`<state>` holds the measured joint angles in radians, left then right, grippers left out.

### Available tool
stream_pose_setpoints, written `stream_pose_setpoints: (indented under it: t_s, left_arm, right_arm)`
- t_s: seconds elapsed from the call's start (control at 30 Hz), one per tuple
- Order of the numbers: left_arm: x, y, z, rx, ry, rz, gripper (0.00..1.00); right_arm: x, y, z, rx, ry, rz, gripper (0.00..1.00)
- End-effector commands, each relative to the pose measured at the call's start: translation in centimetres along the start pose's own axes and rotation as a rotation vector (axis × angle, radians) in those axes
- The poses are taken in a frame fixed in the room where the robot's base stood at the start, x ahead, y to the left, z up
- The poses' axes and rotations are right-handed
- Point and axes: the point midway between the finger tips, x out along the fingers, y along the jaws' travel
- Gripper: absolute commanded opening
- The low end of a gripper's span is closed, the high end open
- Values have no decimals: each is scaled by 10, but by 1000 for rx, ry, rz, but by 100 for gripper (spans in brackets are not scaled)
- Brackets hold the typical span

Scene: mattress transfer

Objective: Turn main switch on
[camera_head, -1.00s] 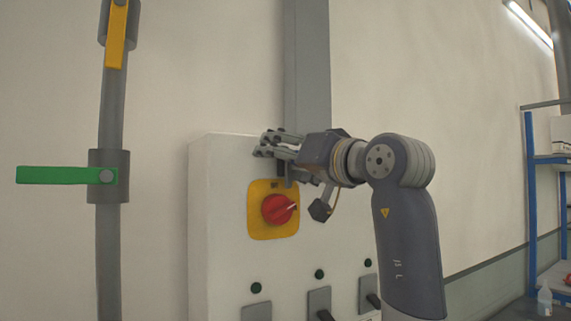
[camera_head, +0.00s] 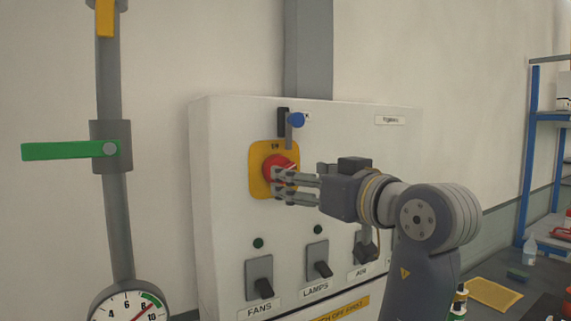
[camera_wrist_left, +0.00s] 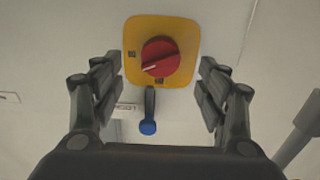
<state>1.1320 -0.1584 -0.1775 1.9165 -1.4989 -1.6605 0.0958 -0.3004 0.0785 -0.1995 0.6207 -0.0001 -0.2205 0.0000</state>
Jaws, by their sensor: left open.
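The main switch is a red round knob (camera_head: 279,168) on a yellow plate (camera_head: 257,187) on the white panel. An ON label sits above it in the head view. The knob also shows in the left wrist view (camera_wrist_left: 160,57), which is upside down. There its white mark points left and slightly down. My left gripper (camera_head: 282,186) is in front of the knob, its fingers overlapping the knob's lower right. Contact cannot be told. My right gripper is out of view.
A blue-ended lever (camera_head: 297,120) sits just above the plate. Below are FANS (camera_head: 260,276), LAMPS (camera_head: 317,262) and AIR switches. A pipe with a green handle (camera_head: 62,151) and a gauge (camera_head: 130,307) stands at left. Blue shelving (camera_head: 530,150) is at right.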

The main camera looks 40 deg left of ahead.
Motion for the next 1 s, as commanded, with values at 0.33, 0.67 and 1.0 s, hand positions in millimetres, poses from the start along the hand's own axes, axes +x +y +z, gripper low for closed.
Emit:
stream_pose_setpoints:
  t_s: [0.33, 0.67, 1.0]
  left_arm:
    - [55, 0, -3, 3, 1, -2, 68]
    - [64, 0, -1, 1, 2, 0, 68]
    - [64, 0, -1, 1, 2, 0, 23]
  right_arm:
    - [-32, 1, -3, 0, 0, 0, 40]
    - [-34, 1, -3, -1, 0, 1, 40]
    - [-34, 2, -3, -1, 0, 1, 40]
